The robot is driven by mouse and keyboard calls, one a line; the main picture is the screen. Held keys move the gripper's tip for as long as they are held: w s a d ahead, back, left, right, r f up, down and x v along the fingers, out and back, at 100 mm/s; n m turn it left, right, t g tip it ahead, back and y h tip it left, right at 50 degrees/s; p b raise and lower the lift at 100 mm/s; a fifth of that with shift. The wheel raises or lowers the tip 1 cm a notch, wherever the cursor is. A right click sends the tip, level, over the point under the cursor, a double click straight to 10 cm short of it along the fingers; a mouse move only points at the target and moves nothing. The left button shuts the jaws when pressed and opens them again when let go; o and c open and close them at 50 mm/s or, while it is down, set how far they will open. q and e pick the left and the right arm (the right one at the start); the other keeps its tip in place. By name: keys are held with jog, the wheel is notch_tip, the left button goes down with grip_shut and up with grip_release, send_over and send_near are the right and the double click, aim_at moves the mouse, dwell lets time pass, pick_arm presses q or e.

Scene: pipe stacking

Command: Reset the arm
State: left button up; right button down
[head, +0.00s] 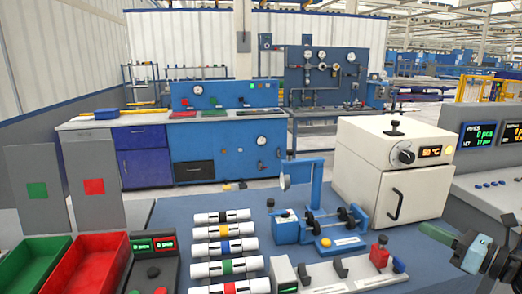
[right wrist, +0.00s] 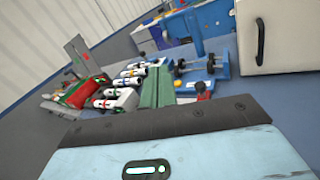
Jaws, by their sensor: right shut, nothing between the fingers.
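White pipes with coloured bands, such as the yellow-banded pipe (head: 224,249), lie in a row on the table, well left of the gripper. My left gripper is not in view.
A white oven (head: 392,165) stands at the table's back right, near my right arm. A blue fixture with rollers (head: 318,222) and a grey rail with clamps (head: 340,270) are mid-table. Red (head: 88,268) and green (head: 32,268) trays are at left. A grey console (head: 482,165) is at right.

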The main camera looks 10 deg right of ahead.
jog(key=s+a+f+m+h+p, duration=0.1)
jog(key=s+a+f+m+h, duration=0.2)
jog(key=f+m, duration=0.4)
jog(key=s+a+f+m+g+h+p, duration=0.1)
jog(key=s+a+f+m, duration=0.1)
jog(key=s+f+m, duration=0.4)
jog(key=s+a+f+m+h+p, duration=0.1)
jog(key=s+a+f+m, duration=0.2)
jog(key=f+m, duration=0.5)
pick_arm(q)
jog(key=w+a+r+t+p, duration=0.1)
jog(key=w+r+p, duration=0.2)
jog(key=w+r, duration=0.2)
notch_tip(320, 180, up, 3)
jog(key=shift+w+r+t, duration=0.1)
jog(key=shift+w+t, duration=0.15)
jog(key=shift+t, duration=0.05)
pick_arm(e)
jog(key=s+a+f+m+g, duration=0.3)
jog(key=s+a+f+m, duration=0.3)
jog(key=s+a, duration=0.3)
jog(key=s+a+f+m+g, duration=0.3)
jog(key=s+a+f+m, duration=0.3)
jog(key=s+a+m, duration=0.3)
jog(key=a, duration=0.3)
jog(key=shift+s+a+g, duration=0.4)
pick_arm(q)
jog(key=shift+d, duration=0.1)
pick_arm(e)
jog(key=shift+r, duration=0.1)
